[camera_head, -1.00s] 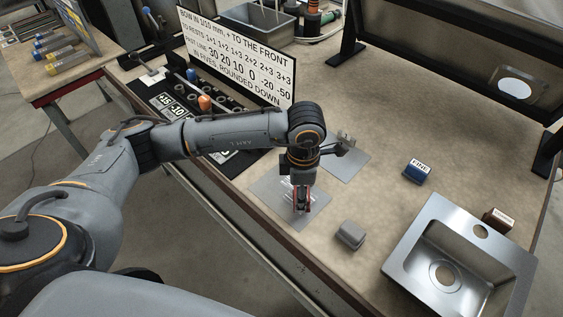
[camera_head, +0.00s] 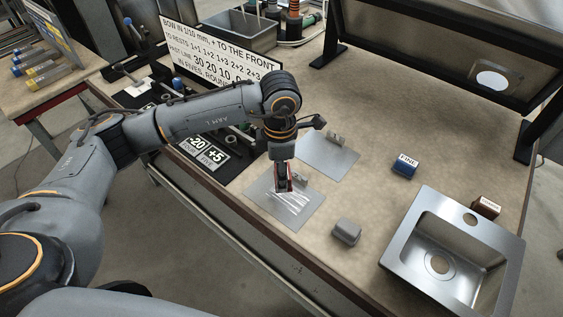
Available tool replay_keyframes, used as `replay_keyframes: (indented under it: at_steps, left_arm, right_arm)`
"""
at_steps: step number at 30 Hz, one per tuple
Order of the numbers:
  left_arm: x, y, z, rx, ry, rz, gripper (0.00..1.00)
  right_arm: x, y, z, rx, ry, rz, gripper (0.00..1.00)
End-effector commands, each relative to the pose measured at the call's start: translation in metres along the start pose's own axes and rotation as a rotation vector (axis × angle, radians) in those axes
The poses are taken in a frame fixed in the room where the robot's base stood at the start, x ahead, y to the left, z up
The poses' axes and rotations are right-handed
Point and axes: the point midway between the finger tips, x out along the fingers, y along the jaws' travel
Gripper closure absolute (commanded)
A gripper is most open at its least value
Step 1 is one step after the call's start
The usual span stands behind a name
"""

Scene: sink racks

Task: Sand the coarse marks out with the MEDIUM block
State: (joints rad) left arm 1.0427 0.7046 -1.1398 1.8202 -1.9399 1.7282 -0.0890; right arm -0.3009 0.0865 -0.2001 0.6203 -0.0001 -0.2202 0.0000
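My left gripper (camera_head: 284,187) points down over the near grey metal plate (camera_head: 290,222), at its upper middle. Red shows beside its dark fingers; I cannot tell whether this is a held block or part of the fingers. Pale streak marks (camera_head: 293,200) show on the plate just below and right of the fingertips. A blue block labelled FINE (camera_head: 405,165) stands on the bench to the right. A brown block (camera_head: 487,207) with a small, unclear label stands behind the sink. No label reading MEDIUM is legible. My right gripper is not in view.
A plain grey block (camera_head: 347,232) lies right of the near plate. A second plate (camera_head: 322,160) with a small fitting lies behind. A steel sink (camera_head: 408,238) fills the right front. A sign (camera_head: 222,62) and a dark rack stand left. Bench between plates and FINE block is clear.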

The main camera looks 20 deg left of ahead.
Motion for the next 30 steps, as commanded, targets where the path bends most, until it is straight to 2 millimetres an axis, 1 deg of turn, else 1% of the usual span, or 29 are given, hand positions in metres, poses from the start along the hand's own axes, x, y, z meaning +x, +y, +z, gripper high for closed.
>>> replay_keyframes:
  at_steps: [1, 3, 7, 10, 14, 22, 27, 30]
  left_arm:
    - [-0.008, 0.002, -0.001, -0.001, -0.001, 0.001, 0.76]
    - [-0.014, 0.004, -0.001, -0.002, 0.0, 0.0, 0.76]
    - [-0.024, 0.007, -0.003, -0.004, 0.0, 0.001, 0.76]
    - [-0.028, 0.009, -0.003, -0.005, 0.0, 0.001, 0.76]
    - [-0.029, 0.009, -0.004, -0.005, 0.0, 0.0, 0.76]
    - [-0.029, 0.009, -0.004, -0.005, 0.0, 0.0, 0.76]
    - [-0.028, 0.008, -0.004, -0.002, 0.0, 0.0, 0.76]
    - [-0.023, 0.005, -0.006, 0.045, 0.003, -0.003, 0.76]
  right_arm:
    - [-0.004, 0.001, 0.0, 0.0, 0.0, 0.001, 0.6]
    - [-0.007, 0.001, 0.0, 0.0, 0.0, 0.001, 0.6]
    - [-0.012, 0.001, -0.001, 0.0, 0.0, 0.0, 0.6]
    - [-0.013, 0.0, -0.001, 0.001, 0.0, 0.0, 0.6]
    - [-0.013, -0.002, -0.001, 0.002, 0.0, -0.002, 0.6]
    - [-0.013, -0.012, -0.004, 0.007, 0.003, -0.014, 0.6]
    - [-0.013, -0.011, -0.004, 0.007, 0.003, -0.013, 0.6]
    - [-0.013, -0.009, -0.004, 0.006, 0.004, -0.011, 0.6]
